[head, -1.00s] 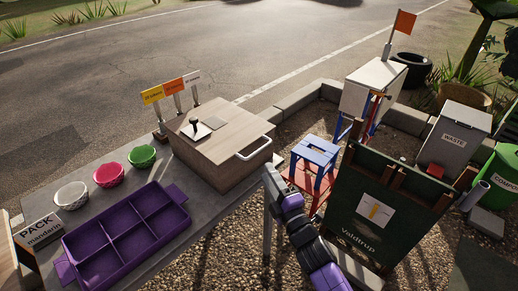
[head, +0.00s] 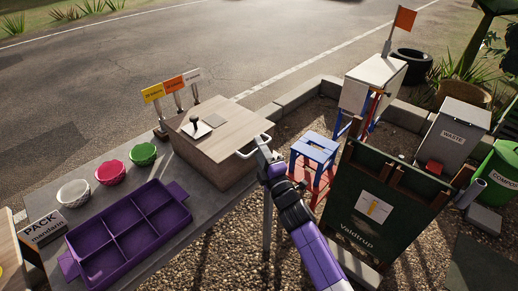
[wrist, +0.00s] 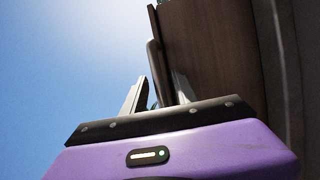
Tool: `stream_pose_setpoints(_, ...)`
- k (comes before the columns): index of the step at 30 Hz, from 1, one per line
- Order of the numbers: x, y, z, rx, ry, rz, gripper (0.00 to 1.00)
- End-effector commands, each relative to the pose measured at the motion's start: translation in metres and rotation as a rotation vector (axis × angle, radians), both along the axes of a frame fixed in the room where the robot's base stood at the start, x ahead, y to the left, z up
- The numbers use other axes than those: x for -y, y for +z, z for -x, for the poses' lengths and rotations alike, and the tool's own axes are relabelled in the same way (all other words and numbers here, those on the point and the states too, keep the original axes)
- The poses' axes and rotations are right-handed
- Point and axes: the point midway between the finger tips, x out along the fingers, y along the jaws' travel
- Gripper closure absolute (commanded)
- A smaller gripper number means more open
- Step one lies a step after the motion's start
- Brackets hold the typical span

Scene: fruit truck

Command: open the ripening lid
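The wooden ripening box (head: 205,168) stands at the far right end of the grey counter. Its flat wooden lid (head: 235,124) carries a pale plate with a dark knob and has a white bar handle (head: 243,153) on its near right edge. That edge looks slightly raised. My gripper (head: 262,142) is at the right end of the handle. In the wrist view, my fingers (wrist: 158,95) stand on either side of the handle bar (wrist: 153,62) and appear closed on it, beside the brown wood panel (wrist: 195,40). The inside of the box is hidden.
A purple divided tray (head: 130,228) and white, pink and green bowls (head: 108,172) sit on the counter. Three small signs (head: 172,88) stand behind the box. A blue and red stool (head: 314,155) and a green board (head: 375,205) stand right of my arm.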

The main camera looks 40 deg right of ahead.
Motion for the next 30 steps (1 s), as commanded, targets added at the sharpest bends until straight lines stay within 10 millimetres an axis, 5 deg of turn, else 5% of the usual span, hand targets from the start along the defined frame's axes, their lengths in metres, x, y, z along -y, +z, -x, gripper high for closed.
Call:
stream_pose_setpoints(3, -0.0001, 0.0000, 0.0002, 0.000, 0.000, 0.000, 0.70)
stream_pose_setpoints(8, -0.0002, 0.0001, 0.0003, 0.000, 0.000, 0.000, 1.00)
stream_pose_setpoints(30, -0.0003, -0.0004, 0.0005, 0.000, 0.000, 0.000, 1.00)
